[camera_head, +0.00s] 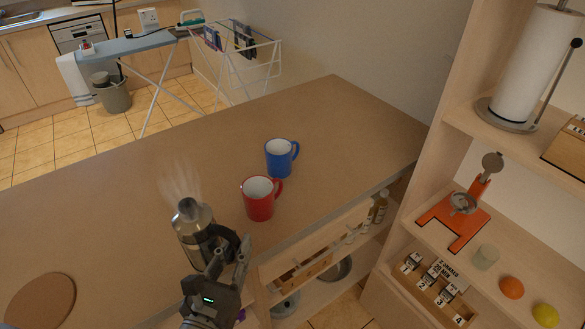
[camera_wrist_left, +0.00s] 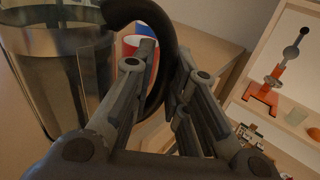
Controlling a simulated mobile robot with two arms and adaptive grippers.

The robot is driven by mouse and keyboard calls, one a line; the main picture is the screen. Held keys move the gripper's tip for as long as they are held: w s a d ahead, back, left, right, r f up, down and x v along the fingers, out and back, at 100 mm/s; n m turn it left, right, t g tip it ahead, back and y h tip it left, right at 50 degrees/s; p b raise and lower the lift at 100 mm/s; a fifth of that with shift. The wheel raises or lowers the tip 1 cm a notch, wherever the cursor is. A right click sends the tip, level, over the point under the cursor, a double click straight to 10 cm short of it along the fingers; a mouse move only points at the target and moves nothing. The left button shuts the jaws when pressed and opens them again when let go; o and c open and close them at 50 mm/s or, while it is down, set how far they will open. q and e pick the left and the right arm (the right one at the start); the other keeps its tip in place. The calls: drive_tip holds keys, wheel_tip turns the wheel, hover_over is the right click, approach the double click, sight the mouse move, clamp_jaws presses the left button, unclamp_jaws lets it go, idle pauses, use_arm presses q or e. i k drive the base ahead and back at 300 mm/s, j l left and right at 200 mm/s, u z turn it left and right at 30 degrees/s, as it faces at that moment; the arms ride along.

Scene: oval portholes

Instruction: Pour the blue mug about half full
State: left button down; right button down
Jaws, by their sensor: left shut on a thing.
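The blue mug (camera_head: 279,160) stands upright on the wooden counter (camera_head: 130,190), its handle to the right. The red mug (camera_head: 259,203) stands upright in front of it, a little to the left. Both look white and empty inside. My left gripper (camera_head: 222,257) is shut on the dark handle of a steel jug (camera_head: 193,226), which stands about upright and steams at the top, left of the red mug. In the left wrist view the jug (camera_wrist_left: 55,75) is at the left and its black handle (camera_wrist_left: 165,40) passes between the fingers.
A round brown board (camera_head: 40,301) lies at the counter's front left. A shelf unit at right holds a paper towel roll (camera_head: 532,65), an orange stand (camera_head: 452,222) and fruit. Open shelves lie under the counter's near edge. The counter's left and far right are clear.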

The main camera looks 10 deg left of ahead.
sight(279, 158)
drive_tip(key=i+l+u, duration=0.2)
drive_tip(key=l, duration=0.4)
drive_tip(key=l+u, duration=0.2)
drive_tip(key=l, duration=0.4)
drive_tip(key=u, duration=0.75)
